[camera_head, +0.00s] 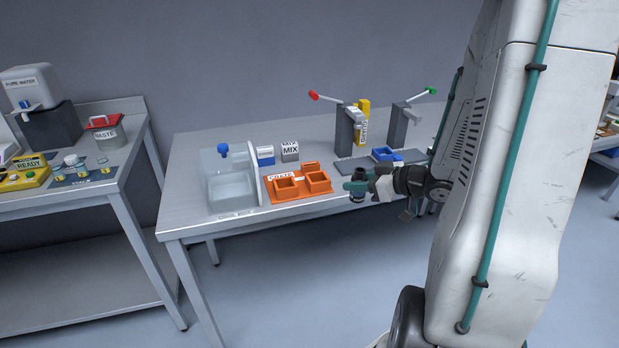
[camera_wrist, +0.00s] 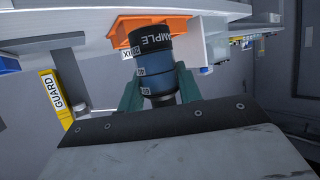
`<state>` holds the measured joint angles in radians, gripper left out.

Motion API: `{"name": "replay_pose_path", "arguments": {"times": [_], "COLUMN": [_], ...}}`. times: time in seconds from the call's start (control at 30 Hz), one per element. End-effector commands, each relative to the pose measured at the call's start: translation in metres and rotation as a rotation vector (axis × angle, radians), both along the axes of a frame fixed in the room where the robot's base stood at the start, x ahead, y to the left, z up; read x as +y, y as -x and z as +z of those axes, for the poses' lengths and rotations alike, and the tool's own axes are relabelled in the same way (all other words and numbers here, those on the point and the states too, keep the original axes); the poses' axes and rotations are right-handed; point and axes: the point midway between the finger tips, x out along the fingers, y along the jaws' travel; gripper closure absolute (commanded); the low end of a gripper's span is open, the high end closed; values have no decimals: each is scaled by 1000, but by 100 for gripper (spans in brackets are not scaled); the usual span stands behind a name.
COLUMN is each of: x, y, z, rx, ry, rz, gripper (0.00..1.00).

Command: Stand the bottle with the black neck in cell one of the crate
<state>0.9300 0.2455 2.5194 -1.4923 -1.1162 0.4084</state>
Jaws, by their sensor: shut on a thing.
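My gripper (camera_head: 355,186) has teal fingers and is shut on a dark bottle (camera_head: 357,198), held in the air in front of the table's front edge, right of the crate. In the wrist view my gripper (camera_wrist: 160,92) closes around this bottle (camera_wrist: 158,62), which has blue parts and a black band lettered "SAMPLE"; part of it is hidden between the fingers, and I cannot clearly make out its neck. The orange crate (camera_head: 294,196) sits on the table with open cells facing up. The cell numbers are too small to read. An orange part (camera_wrist: 122,28) shows behind the bottle in the wrist view.
Left of the crate stands a clear basin (camera_head: 232,188) with a blue-topped item. A MIX box (camera_head: 290,151) is behind. Grey posts with red and green levers, a yellow GUARD (camera_head: 362,125) and a blue tray (camera_head: 386,154) stand right.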

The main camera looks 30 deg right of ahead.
Motion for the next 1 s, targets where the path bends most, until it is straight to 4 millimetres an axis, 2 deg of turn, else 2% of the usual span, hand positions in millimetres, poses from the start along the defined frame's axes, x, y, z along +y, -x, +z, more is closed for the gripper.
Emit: {"name": "replay_pose_path", "arguments": {"times": [0.17,0.5,0.6,0.9,1.0], "x": [3,7,8,12,11], "y": [-34,-120,-135,-159,-157], "z": [-4,-12,-13,-15,-36], "rx": [0,0,0,0,5], "ry": [0,0,0,0,-4], "rz": [5,0,-1,2,-1], "gripper": [89,89,89,89,89]}}
